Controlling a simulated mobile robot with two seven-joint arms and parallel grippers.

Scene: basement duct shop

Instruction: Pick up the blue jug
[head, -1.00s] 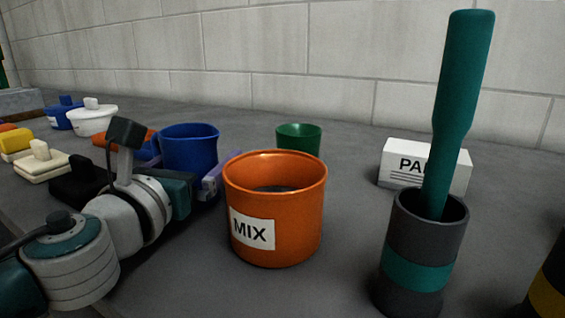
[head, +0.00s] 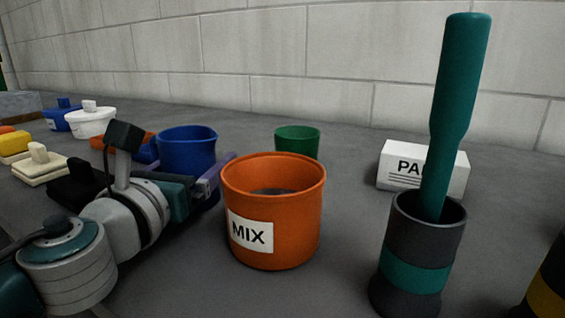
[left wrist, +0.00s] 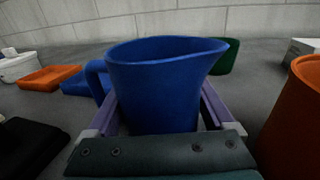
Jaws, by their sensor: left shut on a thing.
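The blue jug (head: 187,148) stands at the left of the head view, behind my left gripper (head: 218,172). In the left wrist view the jug (left wrist: 158,88) is upright, with its handle to the left and its spout to the right. The left gripper's purple fingers (left wrist: 160,118) lie on both sides of the jug's body and are shut on it. The jug's lower part is hidden by my gripper in both views, so I cannot tell whether its base touches the bench. My right gripper is not in view.
An orange MIX pot (head: 274,212) stands close to the right of my left gripper. A green cup (head: 297,141) is behind it. A dark holder (head: 418,250) with a teal tool stands further right, before a white box (head: 388,166). Several lidded containers lie left.

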